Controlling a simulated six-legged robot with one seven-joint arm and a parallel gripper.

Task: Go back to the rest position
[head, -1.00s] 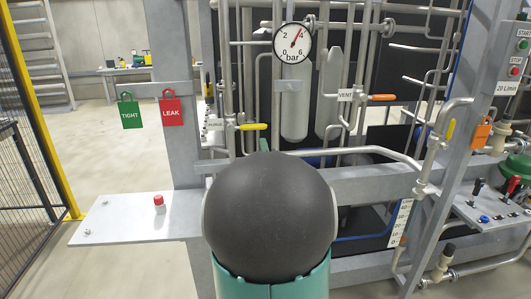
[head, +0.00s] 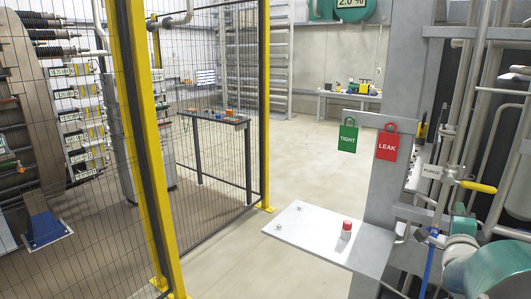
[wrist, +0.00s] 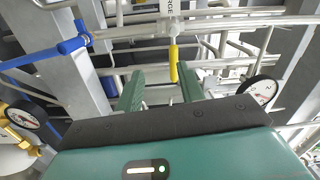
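My gripper (wrist: 160,75) shows in the wrist view with its two green fingers apart and nothing held between them. The yellow valve handle (wrist: 173,70) appears between the fingers in the picture, nearer the right one. How far it lies beyond the fingertips I cannot tell. A label ending in "RGE" (wrist: 167,8) is above it. In the head view the yellow handle (head: 477,187) sits by the PURGE label (head: 432,170) at the right. Parts of my arm fill the lower right corner there; the fingers cannot be made out.
A grey shelf (head: 310,235) with a red-capped button (head: 346,229) juts out from the frame. Green TIGHT (head: 348,138) and red LEAK (head: 387,146) tags hang above it. A mesh fence with yellow posts (head: 145,150) stands left. Pressure gauges (wrist: 262,91) and blue pipes (wrist: 45,55) surround my gripper.

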